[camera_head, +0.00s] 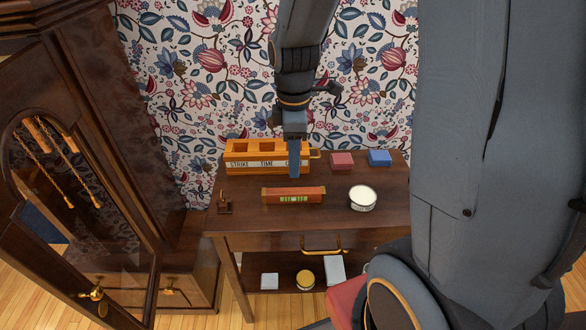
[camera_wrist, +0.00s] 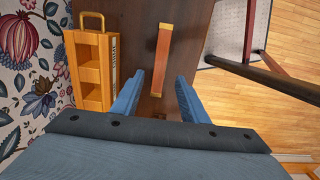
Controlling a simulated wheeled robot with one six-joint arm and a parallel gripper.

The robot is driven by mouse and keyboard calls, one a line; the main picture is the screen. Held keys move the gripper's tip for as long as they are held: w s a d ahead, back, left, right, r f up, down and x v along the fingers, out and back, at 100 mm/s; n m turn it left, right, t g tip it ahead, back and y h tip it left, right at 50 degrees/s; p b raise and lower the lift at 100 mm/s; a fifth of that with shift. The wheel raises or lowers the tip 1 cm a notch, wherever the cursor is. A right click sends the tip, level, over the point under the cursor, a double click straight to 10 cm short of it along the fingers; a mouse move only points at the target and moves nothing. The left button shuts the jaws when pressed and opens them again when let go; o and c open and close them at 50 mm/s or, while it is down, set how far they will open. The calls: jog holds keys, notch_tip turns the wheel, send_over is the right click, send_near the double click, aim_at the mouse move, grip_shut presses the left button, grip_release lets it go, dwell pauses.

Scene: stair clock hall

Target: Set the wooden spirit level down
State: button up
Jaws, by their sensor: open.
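The wooden spirit level (camera_head: 293,195) is a reddish-brown bar with brass ends and a pale green vial window. It lies flat on the dark wooden table (camera_head: 237,230), near the middle of its top. My gripper (camera_head: 294,172) points down above the table, behind the level in the head view, and is empty. In the wrist view the two blue fingers of my gripper (camera_wrist: 157,92) are spread apart. There the level (camera_wrist: 162,58) runs away from between the fingertips, with its near brass end in the gap. No finger visibly grips it.
An orange wooden caddy (camera_head: 240,160) labelled STRIKE and TIME stands behind the level. A red box (camera_head: 342,161), a blue box (camera_head: 379,158), a white-topped tin (camera_head: 362,197) and a small brass-and-wood piece (camera_head: 224,205) are also on top. A tall clock case (camera_head: 120,130) stands left.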

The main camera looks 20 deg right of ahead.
jog(key=s+m, duration=0.9)
jog(key=m, duration=0.5)
jog(key=shift+s+a+r+t, duration=0.15)
jog(key=shift+s+r+t, duration=0.1)
jog(key=shift+r+t, duration=0.2)
jog(key=shift+c, duration=0.4)
